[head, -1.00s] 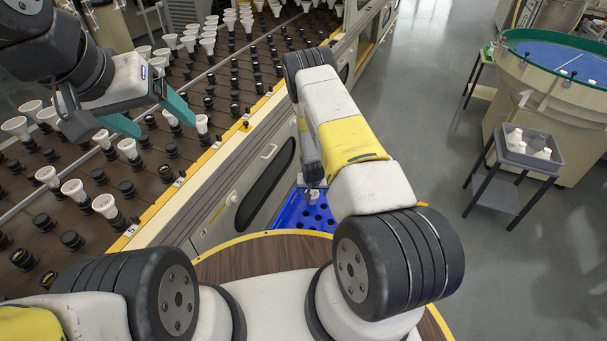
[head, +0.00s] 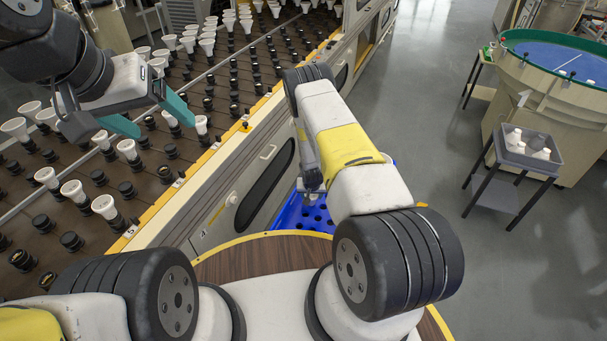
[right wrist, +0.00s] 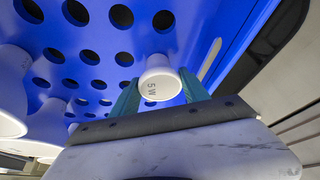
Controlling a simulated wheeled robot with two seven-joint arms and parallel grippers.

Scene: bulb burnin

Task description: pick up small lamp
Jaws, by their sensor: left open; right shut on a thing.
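The small lamp (right wrist: 158,80) is white, with "5 W" printed on its round face, which is turned to the right wrist camera. My right gripper (right wrist: 160,92) is shut on it, one teal finger on each side. Behind it is a blue tray (right wrist: 215,22) with rows of round holes; I cannot tell whether the lamp's base is still in a hole. In the head view the blue tray (head: 290,214) is partly hidden by my right arm, and the lamp is not clear there. My left gripper (head: 150,116) is open and empty above the rack of lamps.
The brown rack (head: 150,205) on the left holds many black sockets, several with white lamps. Larger white lamps (right wrist: 8,100) stand at the left of the wrist view. A grey bin (head: 545,160) with white lamps stands right, beside a round blue-topped machine (head: 560,62). Floor between is clear.

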